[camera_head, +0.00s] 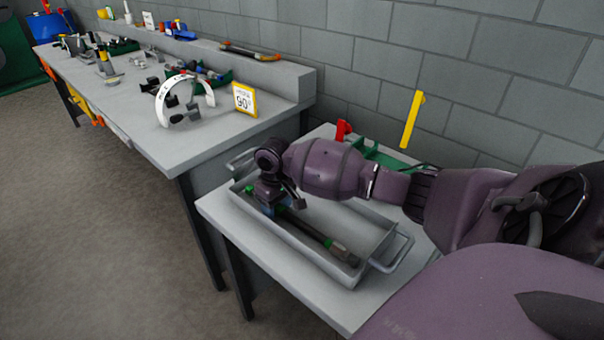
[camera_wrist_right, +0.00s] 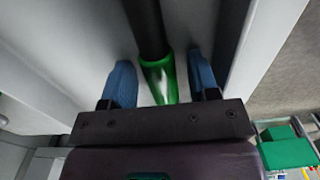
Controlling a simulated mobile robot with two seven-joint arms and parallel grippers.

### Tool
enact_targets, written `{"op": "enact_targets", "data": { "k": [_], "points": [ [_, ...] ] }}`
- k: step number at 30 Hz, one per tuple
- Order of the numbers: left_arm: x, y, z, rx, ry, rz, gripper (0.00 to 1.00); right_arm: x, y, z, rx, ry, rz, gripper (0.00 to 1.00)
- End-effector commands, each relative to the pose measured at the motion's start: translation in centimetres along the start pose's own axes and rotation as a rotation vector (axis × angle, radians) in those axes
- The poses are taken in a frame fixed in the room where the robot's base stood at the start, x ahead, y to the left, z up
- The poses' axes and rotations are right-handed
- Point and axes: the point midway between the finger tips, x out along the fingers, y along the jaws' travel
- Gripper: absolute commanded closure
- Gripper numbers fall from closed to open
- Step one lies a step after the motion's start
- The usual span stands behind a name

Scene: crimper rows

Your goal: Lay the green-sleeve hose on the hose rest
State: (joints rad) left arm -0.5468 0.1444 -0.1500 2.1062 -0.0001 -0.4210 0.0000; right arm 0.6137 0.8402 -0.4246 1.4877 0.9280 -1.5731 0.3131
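A dark hose (camera_head: 305,230) with green bands lies in a grey tray (camera_head: 378,232) on the near table. In the right wrist view the black hose (camera_wrist_right: 146,25) ends in a green sleeve (camera_wrist_right: 158,78). My right gripper (camera_head: 272,208) is over the tray at the hose's far part. In the right wrist view the blue fingers of my right gripper (camera_wrist_right: 165,80) stand on either side of the green sleeve. A gap shows on both sides, so the gripper is open. My left gripper is not in view. I cannot tell which thing is the hose rest.
A long workbench (camera_head: 150,130) stands beyond the near table, holding a white arch (camera_head: 163,100), a yellow-framed 90 sign (camera_head: 244,99) and several tools. A green fixture (camera_head: 375,156), a red part (camera_head: 342,131) and a yellow bar (camera_head: 411,120) are behind my right arm, near the wall.

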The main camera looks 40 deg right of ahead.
Motion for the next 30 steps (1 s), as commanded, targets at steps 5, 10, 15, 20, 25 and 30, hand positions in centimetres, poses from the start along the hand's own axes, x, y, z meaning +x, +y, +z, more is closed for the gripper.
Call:
{"op": "enact_targets", "data": {
  "k": [5,10,15,20,25,30],
  "points": [
    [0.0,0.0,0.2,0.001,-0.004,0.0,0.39,0.0,0.0,0.0,0.0,0.0,0.0,0.73],
    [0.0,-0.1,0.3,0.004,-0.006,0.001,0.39,0.0,0.0,0.0,0.0,0.0,0.0,0.99],
    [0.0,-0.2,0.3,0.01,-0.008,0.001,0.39,-0.1,0.0,0.0,0.0,0.001,0.0,1.0],
    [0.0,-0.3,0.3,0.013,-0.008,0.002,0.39,-0.2,0.0,0.0,0.0,0.001,0.001,1.0],
    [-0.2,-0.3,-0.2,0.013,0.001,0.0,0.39,-1.6,0.0,-0.1,0.0,0.006,0.001,1.0],
    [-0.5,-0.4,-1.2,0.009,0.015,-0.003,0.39,-4.9,0.0,-0.2,0.0,0.012,0.001,1.0]
  ]
}}
